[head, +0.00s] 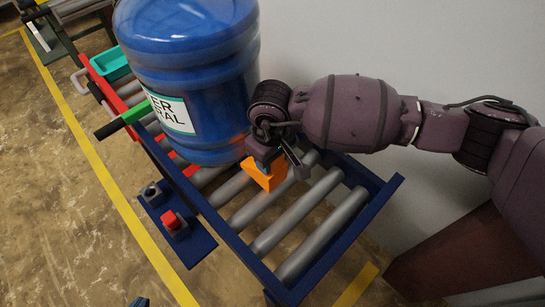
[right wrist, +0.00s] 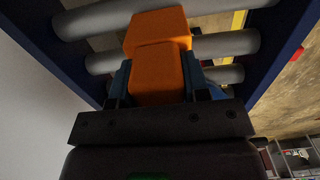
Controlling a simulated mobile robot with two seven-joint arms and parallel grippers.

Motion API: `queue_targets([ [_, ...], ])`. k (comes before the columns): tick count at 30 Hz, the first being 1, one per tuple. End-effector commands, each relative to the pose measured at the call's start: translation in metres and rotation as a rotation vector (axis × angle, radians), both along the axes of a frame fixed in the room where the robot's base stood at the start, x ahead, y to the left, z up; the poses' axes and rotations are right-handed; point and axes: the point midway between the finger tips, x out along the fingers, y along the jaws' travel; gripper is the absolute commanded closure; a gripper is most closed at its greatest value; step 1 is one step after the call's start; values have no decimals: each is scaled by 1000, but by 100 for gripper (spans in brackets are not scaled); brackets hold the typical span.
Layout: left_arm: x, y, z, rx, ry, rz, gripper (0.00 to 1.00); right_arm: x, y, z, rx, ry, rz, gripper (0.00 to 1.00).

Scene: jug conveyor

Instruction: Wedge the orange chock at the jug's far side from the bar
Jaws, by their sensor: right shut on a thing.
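The large blue jug (head: 205,75) stands upright on the roller conveyor, its top cut off by the head view's upper edge. The orange chock (head: 268,178) is just to the jug's lower right, above the rollers; I cannot tell whether it touches the jug or rollers. My right gripper (head: 268,164) is shut on it. The right wrist view shows the chock (right wrist: 158,68) between the blue fingers, with rollers beyond. A green bar with a black end (head: 124,118) reaches to the jug's left side. A small blue tip, likely my left gripper (head: 139,302), shows at the bottom edge; its jaws cannot be read.
Bare rollers (head: 285,222) lie to the lower right between blue rails (head: 240,250). A side panel (head: 182,228) carries a red button (head: 170,220). A teal tray (head: 110,63) is behind at left. A pale wall stands close on the right.

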Motion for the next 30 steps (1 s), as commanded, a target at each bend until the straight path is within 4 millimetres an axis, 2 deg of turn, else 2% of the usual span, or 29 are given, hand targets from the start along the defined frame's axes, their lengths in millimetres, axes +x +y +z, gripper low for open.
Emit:
queue_targets([
  [13, -1, 0, -4, 0, 7, 0, 100, 4, 4, 1, 1, -1, 0, 100],
  [14, -1, 0, -3, -1, 6, -1, 100, 4, 4, 1, 1, -1, 0, 55],
  [19, 2, -1, -3, -1, -1, -2, 100, 4, 4, 1, 1, -1, 0, 29],
  [30, 4, -1, -2, 2, -4, -5, 100, 4, 4, 0, 0, 0, 0, 28],
])
